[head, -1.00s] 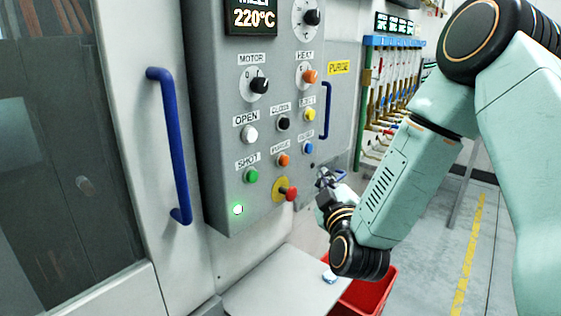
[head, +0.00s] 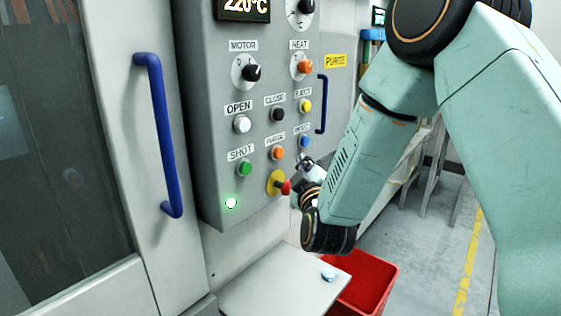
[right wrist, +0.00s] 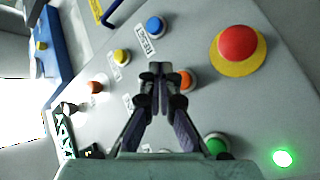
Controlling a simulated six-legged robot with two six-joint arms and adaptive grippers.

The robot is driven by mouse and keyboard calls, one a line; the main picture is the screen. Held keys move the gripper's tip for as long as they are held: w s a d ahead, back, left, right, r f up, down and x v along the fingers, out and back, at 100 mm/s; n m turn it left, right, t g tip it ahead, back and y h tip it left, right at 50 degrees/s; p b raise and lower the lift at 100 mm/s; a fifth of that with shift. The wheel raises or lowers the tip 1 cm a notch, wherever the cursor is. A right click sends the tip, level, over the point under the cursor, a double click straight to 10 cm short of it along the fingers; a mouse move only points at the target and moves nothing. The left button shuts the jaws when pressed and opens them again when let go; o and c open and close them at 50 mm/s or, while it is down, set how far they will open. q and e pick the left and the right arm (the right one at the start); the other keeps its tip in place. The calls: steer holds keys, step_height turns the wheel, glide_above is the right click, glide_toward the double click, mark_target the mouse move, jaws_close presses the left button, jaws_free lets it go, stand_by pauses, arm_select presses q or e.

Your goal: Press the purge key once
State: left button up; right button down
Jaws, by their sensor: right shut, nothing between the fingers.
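The purge key is an orange round button (head: 277,153) in the lower row of the grey control panel, with a small white label above it. My right gripper (head: 303,161) is shut and empty, in front of the panel, just right of the key in the head view. In the right wrist view the closed fingertips (right wrist: 161,74) are beside the orange key (right wrist: 185,79), which is partly covered by a finger. I cannot tell how far the tips are from the panel. My left gripper is not in view.
Around the key are a blue button (head: 304,141), a green button (head: 244,167) and a red emergency stop (head: 285,187) on a yellow base. A blue handle (head: 322,104) is at the panel's right. A red bin (head: 372,278) stands below.

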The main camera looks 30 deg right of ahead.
mark_target(279, 153)
steer(key=w, duration=0.1)
steer(key=w+a, duration=0.1)
steer(key=w, duration=0.1)
steer(key=shift+a+r, duration=0.1)
steer(key=shift+a, duration=0.15)
steer(key=shift+d, duration=0.2)
steer(key=shift+a, duration=0.15)
stand_by(0.3)
stand_by(0.4)
steer(key=shift+w, duration=0.1)
